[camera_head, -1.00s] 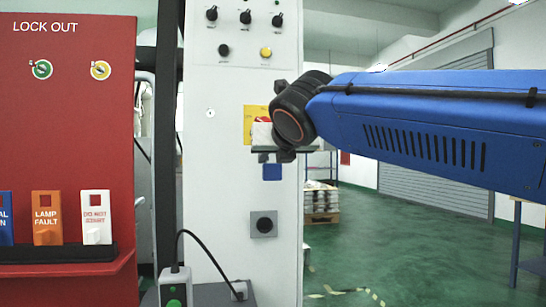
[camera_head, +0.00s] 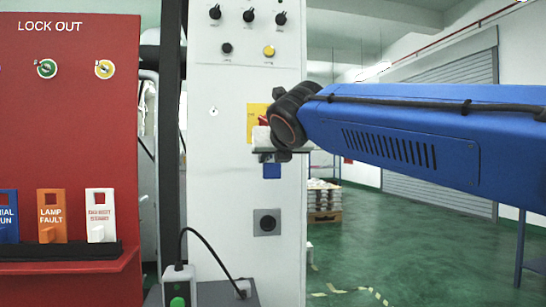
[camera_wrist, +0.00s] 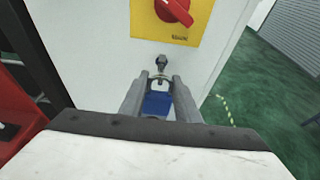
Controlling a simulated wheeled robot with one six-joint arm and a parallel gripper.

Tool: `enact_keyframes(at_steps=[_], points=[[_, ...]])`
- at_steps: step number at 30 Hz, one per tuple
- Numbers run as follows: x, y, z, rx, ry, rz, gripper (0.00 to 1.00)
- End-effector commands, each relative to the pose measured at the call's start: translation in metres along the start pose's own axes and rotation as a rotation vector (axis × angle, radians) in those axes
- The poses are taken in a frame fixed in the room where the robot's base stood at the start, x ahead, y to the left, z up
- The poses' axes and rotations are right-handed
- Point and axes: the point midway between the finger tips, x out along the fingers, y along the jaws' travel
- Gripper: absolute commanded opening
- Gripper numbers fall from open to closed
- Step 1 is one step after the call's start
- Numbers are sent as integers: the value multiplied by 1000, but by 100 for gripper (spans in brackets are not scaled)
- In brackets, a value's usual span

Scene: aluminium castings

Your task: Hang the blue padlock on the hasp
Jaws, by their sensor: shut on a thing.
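The blue padlock (camera_wrist: 157,103) is between the two grey fingers of my gripper (camera_wrist: 159,92), body down and shackle up. It also shows in the head view as a small blue square (camera_head: 271,171) below my gripper (camera_head: 272,154), in front of the white cabinet. A small grey metal fitting, apparently the hasp (camera_wrist: 161,63), stands out from the cabinet just beyond the shackle, below the yellow switch plate. The shackle's top meets or overlaps the fitting in the wrist view; I cannot tell whether it passes through it. My wrist hides the hasp in the head view.
The white cabinet (camera_head: 225,150) has a yellow plate with a red rotary switch (camera_wrist: 174,10) above the hasp. A red lockout board (camera_head: 70,120) with tags stands at left. A cabled box (camera_head: 178,285) sits low in front. Green floor (camera_head: 400,240) at right is largely open.

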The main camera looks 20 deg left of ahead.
Motion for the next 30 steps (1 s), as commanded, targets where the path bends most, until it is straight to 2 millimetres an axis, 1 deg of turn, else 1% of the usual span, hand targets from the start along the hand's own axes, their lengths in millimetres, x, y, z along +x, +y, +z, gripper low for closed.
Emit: enact_keyframes(at_steps=[12,18,30], points=[[20,-1,5,-1,-1,-1,4],[28,0,2,-1,-2,0,4],[34,0,-1,0,-1,0,4]])
